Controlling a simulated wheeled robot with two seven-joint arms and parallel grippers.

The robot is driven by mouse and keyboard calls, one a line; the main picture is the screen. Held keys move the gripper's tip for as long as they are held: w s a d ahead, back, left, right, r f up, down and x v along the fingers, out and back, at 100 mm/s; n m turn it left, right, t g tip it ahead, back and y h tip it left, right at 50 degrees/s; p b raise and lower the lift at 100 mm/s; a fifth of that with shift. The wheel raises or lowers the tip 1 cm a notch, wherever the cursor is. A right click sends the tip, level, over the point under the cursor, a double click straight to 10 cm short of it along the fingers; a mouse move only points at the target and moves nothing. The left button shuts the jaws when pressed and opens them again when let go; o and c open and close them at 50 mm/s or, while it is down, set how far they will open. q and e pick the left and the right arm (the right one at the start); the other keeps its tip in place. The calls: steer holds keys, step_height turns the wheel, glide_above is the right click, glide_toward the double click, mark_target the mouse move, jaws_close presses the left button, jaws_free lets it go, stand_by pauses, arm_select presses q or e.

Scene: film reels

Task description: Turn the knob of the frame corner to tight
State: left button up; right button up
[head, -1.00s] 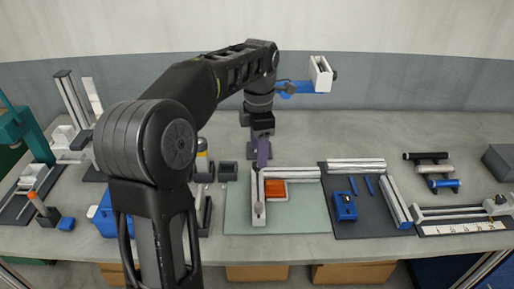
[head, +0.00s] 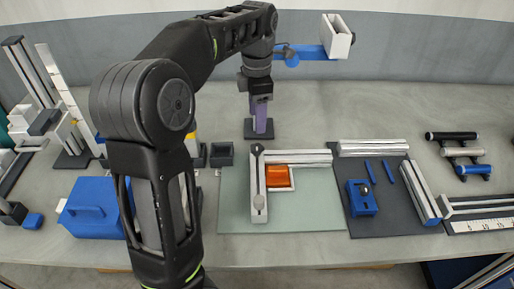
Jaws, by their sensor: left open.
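The frame corner lies on a pale green mat (head: 315,210). It is an L of two silver bars, one along the back (head: 305,157) and one on the left (head: 259,180). An orange block (head: 279,177) sits in the inner angle. A small dark knob (head: 257,149) stands at the back left, where the bars meet; its setting is too small to read. My left gripper (head: 260,115), with purple fingers, points down above and behind the knob, apart from it. It is open and nothing shows in it. My right gripper is not in view.
Behind the gripper is a dark stand base (head: 258,133); a blue arm with a white box (head: 338,38) reaches right above the bench. A dark mat (head: 385,225) holds silver bars and a blue clamp (head: 361,198). A blue toolbox (head: 95,210) stands left.

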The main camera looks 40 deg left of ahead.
mark_target(257, 147)
arm_select(q)
step_height(257, 147, down, 2)
steer(key=shift+f+b, duration=0.25)
steer(key=shift+b, duration=0.5)
steer(key=shift+f, duration=3.85)
steer(key=shift+c, duration=0.4)
jaws_close()
